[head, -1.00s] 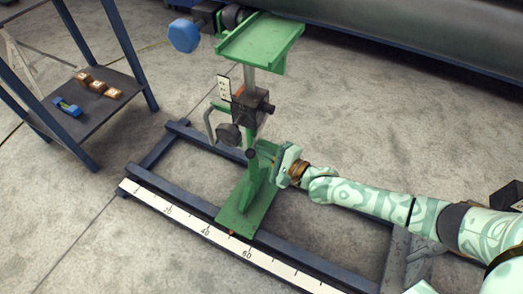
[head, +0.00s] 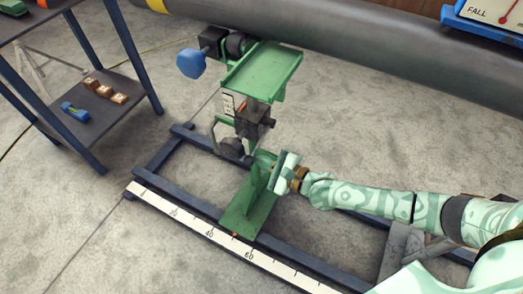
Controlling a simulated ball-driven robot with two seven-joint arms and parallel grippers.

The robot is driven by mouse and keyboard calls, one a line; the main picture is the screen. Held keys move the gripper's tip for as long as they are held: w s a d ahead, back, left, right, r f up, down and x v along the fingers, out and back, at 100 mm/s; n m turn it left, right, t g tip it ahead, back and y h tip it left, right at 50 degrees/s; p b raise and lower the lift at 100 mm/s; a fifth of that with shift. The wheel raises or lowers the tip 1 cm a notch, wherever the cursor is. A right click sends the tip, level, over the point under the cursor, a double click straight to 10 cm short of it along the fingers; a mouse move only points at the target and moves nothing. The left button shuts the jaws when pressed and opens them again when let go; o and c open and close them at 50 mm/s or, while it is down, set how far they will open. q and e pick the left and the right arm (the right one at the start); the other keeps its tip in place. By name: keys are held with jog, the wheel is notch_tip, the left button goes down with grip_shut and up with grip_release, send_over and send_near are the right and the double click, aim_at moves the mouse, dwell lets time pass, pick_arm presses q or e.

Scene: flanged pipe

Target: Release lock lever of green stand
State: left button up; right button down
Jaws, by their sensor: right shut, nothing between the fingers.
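Low on the stand, a small dark knob (head: 248,160) shows beside a green upright part; I cannot tell for sure if this is the lock lever. My right gripper (head: 272,172) is shut and empty, right beside this part; I cannot tell if they touch. My left gripper is out of view.
The grey pipe (head: 380,70) runs across the back. A blue knob (head: 190,63) sticks out left of the stand's top. A dark shelf (head: 85,120) on the left holds wooden blocks and a blue tool. A ruler strip (head: 180,218) lies along the frame's front rail.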

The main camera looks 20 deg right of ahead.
aim_at(243, 149)
jog(key=r+m, duration=0.2)
jog(key=r+p, duration=0.1)
jog(key=shift+s+a+m+g, duration=0.35)
jog(key=shift+a+m+g, duration=0.05)
jog(key=shift+r+m, duration=0.3)
jog(key=shift+r, duration=0.1)
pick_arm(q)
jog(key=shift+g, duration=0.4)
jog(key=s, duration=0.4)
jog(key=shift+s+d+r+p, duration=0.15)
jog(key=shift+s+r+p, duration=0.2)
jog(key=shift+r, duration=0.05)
pick_arm(e)
jog(key=r, duration=0.1)
jog(key=r+m, duration=0.1)
jog(key=r+m+y, duration=0.1)
jog(key=r, duration=0.1)
jog(key=shift+w+d, duration=0.3)
jog(key=shift+w, duration=0.05)
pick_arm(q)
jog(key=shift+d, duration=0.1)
